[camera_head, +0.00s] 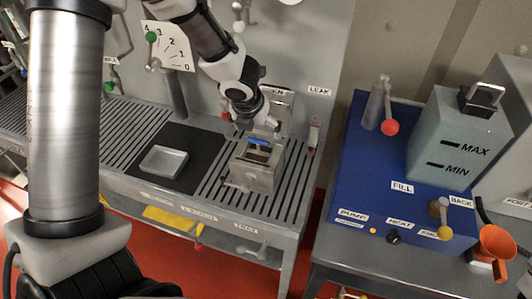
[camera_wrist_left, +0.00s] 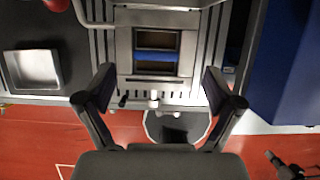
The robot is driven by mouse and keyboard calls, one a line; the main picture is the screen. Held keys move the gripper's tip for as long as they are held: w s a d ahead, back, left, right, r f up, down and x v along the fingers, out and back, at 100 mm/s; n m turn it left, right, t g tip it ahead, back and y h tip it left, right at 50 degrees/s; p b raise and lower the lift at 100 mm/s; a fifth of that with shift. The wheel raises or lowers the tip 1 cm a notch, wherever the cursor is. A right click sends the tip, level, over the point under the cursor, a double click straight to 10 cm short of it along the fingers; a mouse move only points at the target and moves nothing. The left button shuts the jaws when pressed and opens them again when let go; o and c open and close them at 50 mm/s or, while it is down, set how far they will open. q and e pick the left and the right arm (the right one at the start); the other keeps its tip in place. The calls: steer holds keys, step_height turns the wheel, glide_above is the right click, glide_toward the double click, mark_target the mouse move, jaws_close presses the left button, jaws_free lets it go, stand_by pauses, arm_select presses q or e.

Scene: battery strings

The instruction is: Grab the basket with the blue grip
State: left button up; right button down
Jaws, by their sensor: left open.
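The blue grip (camera_head: 258,142) crosses the top of a grey metal box-like holder (camera_head: 250,172) on the slatted bench. In the left wrist view the blue grip (camera_wrist_left: 156,57) spans a dark opening within a metal frame (camera_wrist_left: 122,45). The basket body is mostly hidden inside. My left gripper (camera_head: 266,122) is above and close to the blue grip in the head view. In the left wrist view its two fingers (camera_wrist_left: 160,88) are spread apart, with nothing between them, and the grip appears beyond them. My right gripper is not in view.
A shallow grey tray (camera_head: 163,162) sits on a dark mat left of the holder. A panel with a numbered dial (camera_head: 168,47) and a LEAK label stands behind. A blue unit (camera_head: 350,185) with a tank (camera_head: 450,140) and an orange funnel (camera_head: 494,243) stand right.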

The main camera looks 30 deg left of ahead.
mark_target(258, 141)
arm_select(q)
steer(key=shift+a+f+b, duration=0.15)
steer(key=shift+f+b, duration=0.15)
steer(key=shift+f, duration=0.15)
steer(key=b+x, duration=0.1)
steer(key=x, duration=0.2)
steer(key=b+x, duration=0.1)
steer(key=x, duration=0.2)
steer(key=shift+s+a+f, duration=0.1)
steer(key=shift+f, duration=0.2)
steer(key=shift+s+r, duration=0.2)
steer(key=shift+c, duration=0.6)
jaws_close()
